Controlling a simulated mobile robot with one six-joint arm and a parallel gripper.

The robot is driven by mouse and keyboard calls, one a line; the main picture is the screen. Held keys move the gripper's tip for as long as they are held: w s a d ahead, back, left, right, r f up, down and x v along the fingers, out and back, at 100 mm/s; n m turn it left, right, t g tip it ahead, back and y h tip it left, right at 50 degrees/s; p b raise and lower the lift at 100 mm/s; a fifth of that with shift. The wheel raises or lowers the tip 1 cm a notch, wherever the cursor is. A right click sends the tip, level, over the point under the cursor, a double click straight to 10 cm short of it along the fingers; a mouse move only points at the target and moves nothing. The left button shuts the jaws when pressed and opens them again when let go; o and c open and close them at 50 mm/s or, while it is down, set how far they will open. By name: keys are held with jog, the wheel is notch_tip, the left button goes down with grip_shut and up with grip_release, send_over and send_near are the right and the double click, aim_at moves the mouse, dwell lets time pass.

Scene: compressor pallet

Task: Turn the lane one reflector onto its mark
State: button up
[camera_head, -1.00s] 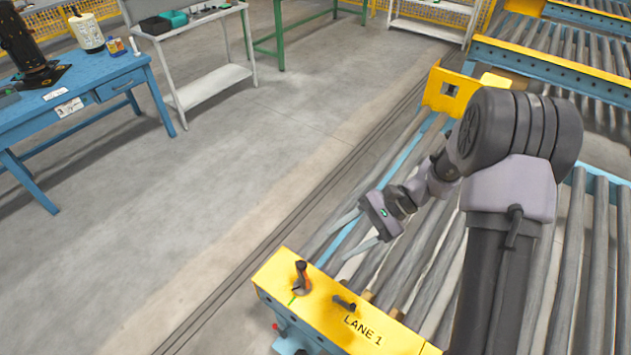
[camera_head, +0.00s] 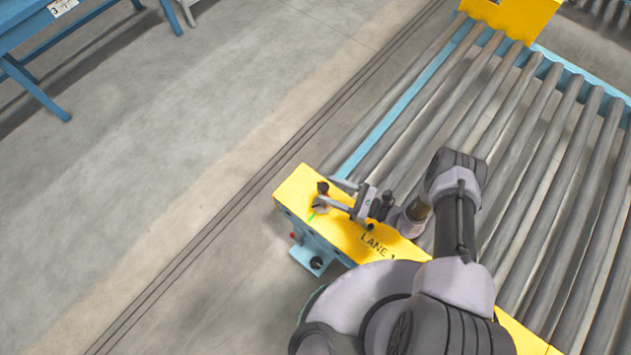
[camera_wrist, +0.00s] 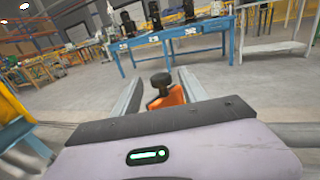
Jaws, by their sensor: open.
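The lane one reflector (camera_head: 322,188) has a dark knob on top and stands near the left end of the yellow lane 1 end plate (camera_head: 292,187). In the wrist view the reflector (camera_wrist: 168,96) shows a black knob above an orange face. A short green mark (camera_head: 311,216) lies on the plate beside the reflector's base. My gripper (camera_head: 329,193) is open, with its fingers reaching to the reflector from the right. In the wrist view my gripper's fingers (camera_wrist: 158,77) lie on either side of the reflector, with gaps visible. The lower part of the reflector is hidden behind the gripper body.
The LANE 1 lettering (camera_head: 378,246) is partly covered by my arm. Grey conveyor rollers (camera_head: 480,120) run behind the plate. A light blue bracket with a dark knob (camera_head: 316,263) sticks out below the plate. Open floor (camera_head: 180,180) lies left; a blue table (camera_head: 40,30) stands beyond.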

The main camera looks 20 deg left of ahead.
jog(key=a, duration=0.5)
jog(key=shift+w+a, duration=0.3)
jog(key=shift+w, duration=0.1)
jog(key=shift+b, duration=0.35)
grip_shut()
